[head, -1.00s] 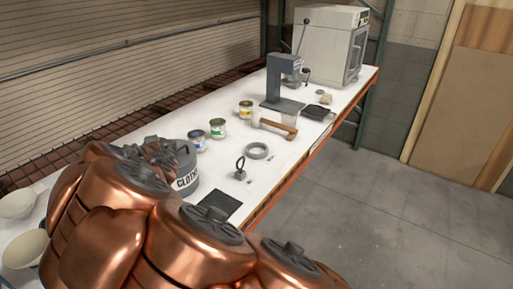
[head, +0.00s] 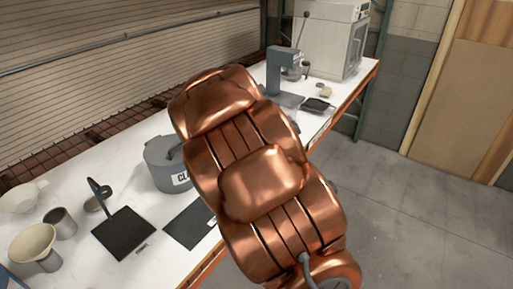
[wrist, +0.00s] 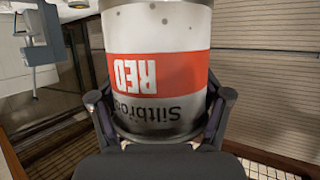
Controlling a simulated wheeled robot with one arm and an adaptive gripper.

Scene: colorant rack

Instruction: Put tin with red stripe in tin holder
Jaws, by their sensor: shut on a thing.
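The tin with the red stripe (wrist: 157,72) fills the middle of the wrist view. Its label reads "RED" and appears upside down. My gripper (wrist: 160,120) is shut on it, with one dark finger on each side of the tin. In the head view my copper arm covers the middle of the table, and it hides the gripper and the tin. I cannot make out the tin holder for certain in the views now.
A grey cloth bin (head: 165,165), dark mats (head: 123,233), a cup (head: 61,222) and pale funnels (head: 34,244) stand on the white table at left. A grey press (head: 283,75) and a white oven (head: 330,40) stand at the far end. The floor at right is clear.

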